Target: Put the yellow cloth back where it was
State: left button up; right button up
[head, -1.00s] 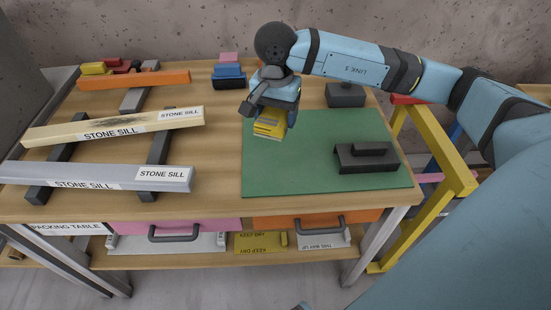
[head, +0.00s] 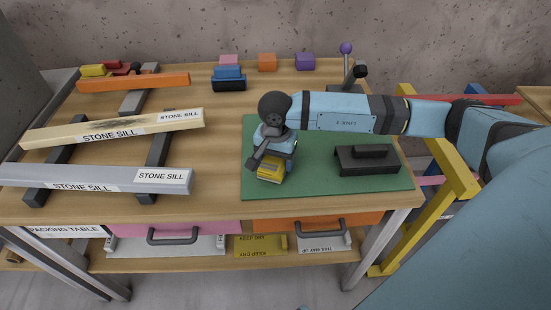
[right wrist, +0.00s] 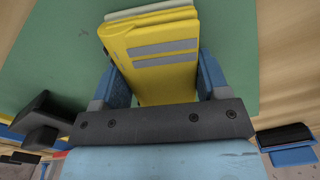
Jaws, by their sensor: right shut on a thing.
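The yellow cloth (head: 271,172) is a folded bundle with grey stripes, over the left part of the green mat (head: 330,187). My right gripper (head: 270,163) is shut on it, with the arm reaching in from the right. In the right wrist view the cloth (right wrist: 152,50) sits between the two blue fingers, with the green mat beneath. I cannot tell whether the cloth touches the mat. My left gripper is not in view.
A dark block with a raised handle (head: 367,160) sits on the mat's right part. Stone sills (head: 115,130) lie on dark bars at left. Small coloured blocks (head: 267,62) stand along the back. The mat's front middle is clear.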

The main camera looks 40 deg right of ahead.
aim_at(276, 159)
jog(key=o, duration=0.9)
jog(key=shift+f, duration=0.1)
jog(key=shift+r, duration=0.45)
notch_tip(276, 159, up, 11)
jog(key=shift+r+p, duration=0.2)
jog(key=shift+p, duration=0.1)
